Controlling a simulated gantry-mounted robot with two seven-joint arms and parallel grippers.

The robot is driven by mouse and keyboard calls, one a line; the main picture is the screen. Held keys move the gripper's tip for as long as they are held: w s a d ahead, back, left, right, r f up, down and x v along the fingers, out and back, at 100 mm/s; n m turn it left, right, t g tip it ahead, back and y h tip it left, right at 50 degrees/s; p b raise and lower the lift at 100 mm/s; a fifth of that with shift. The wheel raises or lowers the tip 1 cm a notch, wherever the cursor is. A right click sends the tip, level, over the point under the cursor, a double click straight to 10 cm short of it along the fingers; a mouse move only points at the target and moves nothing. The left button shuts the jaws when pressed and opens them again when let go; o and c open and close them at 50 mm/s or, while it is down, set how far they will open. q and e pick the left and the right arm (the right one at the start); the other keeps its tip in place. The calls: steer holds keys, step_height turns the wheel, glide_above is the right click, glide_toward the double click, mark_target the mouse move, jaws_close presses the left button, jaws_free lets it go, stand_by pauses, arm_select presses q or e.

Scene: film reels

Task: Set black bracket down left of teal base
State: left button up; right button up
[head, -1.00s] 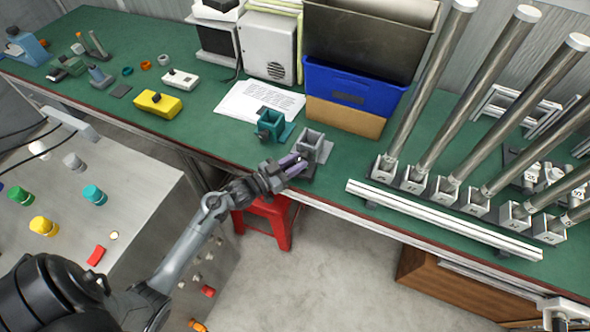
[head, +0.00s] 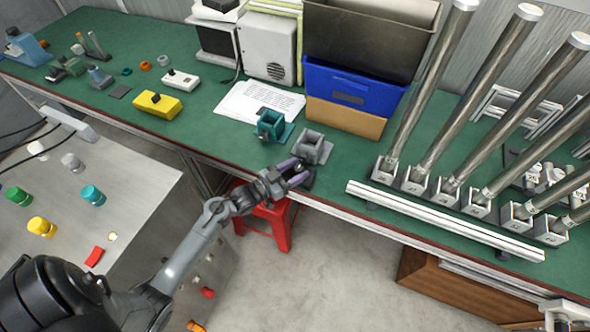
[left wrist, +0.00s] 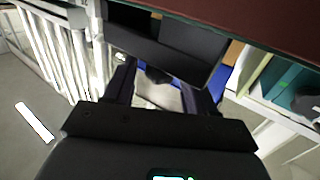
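The teal base (head: 270,125) stands on the green bench, with the grey base (head: 313,147) to its right and nearer the front. A small dark piece, seemingly the black bracket (head: 307,179), is at the bench's front edge below the grey base. My left gripper (head: 292,174) is at that edge with its purple fingers spread apart. In the left wrist view a large black shape (left wrist: 165,45) lies between or just beyond the fingertips; I cannot tell whether they touch it.
A white paper sheet (head: 257,102) lies behind the teal base, beside the blue bin (head: 350,88). A yellow box (head: 157,105) lies to the left. The green bench between the yellow box and teal base is largely clear. A pale rail (head: 440,218) is to the right.

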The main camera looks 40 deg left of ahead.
arm_select(q)
steer(key=shift+f+b, duration=0.15)
steer(key=shift+b, duration=0.25)
steer(key=shift+s, duration=0.3)
steer(key=p+v, duration=0.1)
steer(key=v, duration=0.4)
steer(key=shift+s, duration=0.15)
steer(key=shift+o, duration=0.2)
steer(key=shift+p+v, duration=0.3)
steer(key=shift+v, duration=0.5)
